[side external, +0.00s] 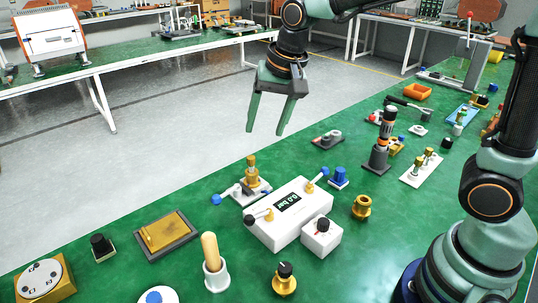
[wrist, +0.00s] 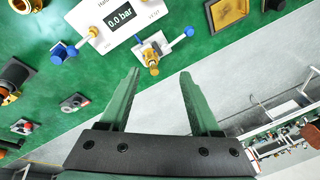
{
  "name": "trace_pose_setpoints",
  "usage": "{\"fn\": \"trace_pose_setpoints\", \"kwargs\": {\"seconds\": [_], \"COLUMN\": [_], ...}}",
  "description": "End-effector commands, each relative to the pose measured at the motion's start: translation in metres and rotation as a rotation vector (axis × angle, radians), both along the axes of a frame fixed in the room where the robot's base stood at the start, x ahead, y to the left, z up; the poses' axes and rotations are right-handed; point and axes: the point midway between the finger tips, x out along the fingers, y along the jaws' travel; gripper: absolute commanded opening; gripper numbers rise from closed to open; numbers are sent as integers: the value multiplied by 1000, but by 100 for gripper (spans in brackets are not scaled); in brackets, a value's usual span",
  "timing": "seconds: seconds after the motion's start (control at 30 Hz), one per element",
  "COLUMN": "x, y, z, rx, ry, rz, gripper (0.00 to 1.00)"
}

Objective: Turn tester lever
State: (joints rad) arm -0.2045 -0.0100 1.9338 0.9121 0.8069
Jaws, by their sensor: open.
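The white tester box (side external: 288,212) stands on the green bench with a display reading 0.0 bar. A blue-knobbed lever (side external: 318,180) sticks out at its back right, and a black-knobbed lever (side external: 259,215) at its left. In the wrist view the tester (wrist: 122,20) is at the top, with the blue-knobbed lever (wrist: 73,46) at its left. A brass fitting on a small white block (side external: 252,180), with blue-tipped handles, stands beside it; it also shows in the wrist view (wrist: 153,52). My gripper (side external: 265,132) is open and empty, high above the bench edge, apart from everything.
A small white box with a black knob (side external: 321,237) adjoins the tester. A wooden-handled tool (side external: 211,252) stands upright in front. A dark stand (side external: 379,153) rises behind on the right.

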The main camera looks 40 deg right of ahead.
Motion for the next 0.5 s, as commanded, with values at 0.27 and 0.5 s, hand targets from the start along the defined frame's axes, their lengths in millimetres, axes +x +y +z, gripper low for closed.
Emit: {"fn": "trace_pose_setpoints", "kwargs": {"seconds": [0.27,0.5], "x": [46,59], "y": [55,76], "z": [-51,-75], "rx": [68,87], "ry": [109,145], "rz": [-254,-362], "gripper": [64,64]}}
